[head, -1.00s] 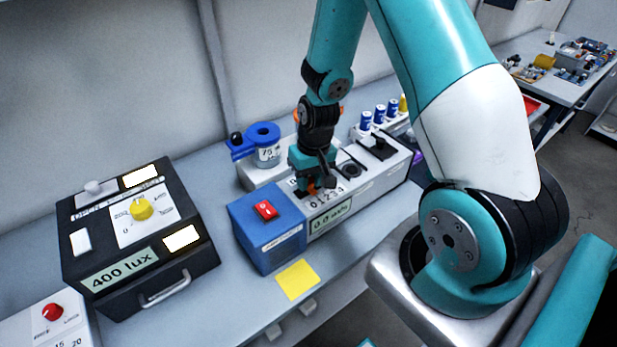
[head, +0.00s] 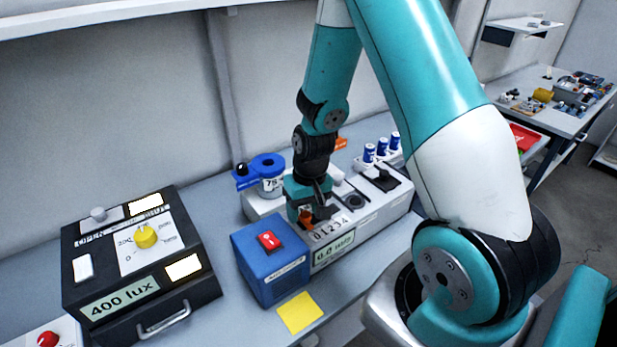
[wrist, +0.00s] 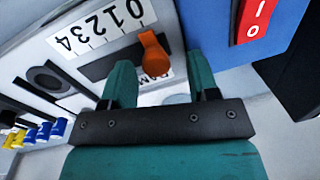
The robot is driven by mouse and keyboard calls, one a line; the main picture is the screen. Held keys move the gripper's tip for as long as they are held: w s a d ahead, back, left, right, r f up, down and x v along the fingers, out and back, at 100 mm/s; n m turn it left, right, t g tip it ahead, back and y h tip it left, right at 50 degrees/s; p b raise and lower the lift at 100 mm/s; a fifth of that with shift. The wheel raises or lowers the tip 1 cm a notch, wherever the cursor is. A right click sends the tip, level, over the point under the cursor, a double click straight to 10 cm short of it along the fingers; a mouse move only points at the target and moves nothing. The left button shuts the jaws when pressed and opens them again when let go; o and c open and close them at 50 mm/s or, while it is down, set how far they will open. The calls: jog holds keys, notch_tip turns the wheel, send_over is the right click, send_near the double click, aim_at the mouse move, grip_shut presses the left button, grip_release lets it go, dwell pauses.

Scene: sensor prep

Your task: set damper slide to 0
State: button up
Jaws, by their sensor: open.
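The damper slide's orange knob (wrist: 153,52) stands at the 0 end of a printed scale (wrist: 92,30) running 0 to 4. It also shows in the head view (head: 305,217), partly hidden under my gripper. The slide is on a long white unit (head: 372,217) whose display (head: 334,249) seems to read 0.0 m/s. My gripper (wrist: 160,68) is open, with one teal finger on each side of the knob. I cannot tell whether either finger touches it.
A blue box (head: 275,278) with a red switch (head: 268,240) stands close to the slide's 0 end. A blue-topped holder (head: 266,165) stands behind my gripper. A black lux box (head: 150,300) is at left. A yellow note (head: 299,312) lies in front.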

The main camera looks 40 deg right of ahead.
aim_at(312, 222)
notch_tip(312, 222, up, 16)
jog(key=d+b, duration=0.1)
jog(key=b, duration=0.1)
jog(key=shift+s+d, duration=0.25)
jog(key=shift+d, duration=0.1)
jog(key=shift+f, duration=0.1)
jog(key=s+a+r+n+y+b, duration=0.1)
jog(key=s+a+n+b, duration=0.1)
jog(key=s+a+n, duration=0.3)
jog(key=s+a+r+n+y+b, duration=0.1)
jog(key=s+a+n, duration=0.4)
jog(key=s+a, duration=0.6)
jog(key=a+y+b, duration=0.1)
jog(key=a, duration=0.3)
jog(key=shift+s+a, duration=0.15)
jog(key=shift+a, duration=0.25)
dwell(2.3)
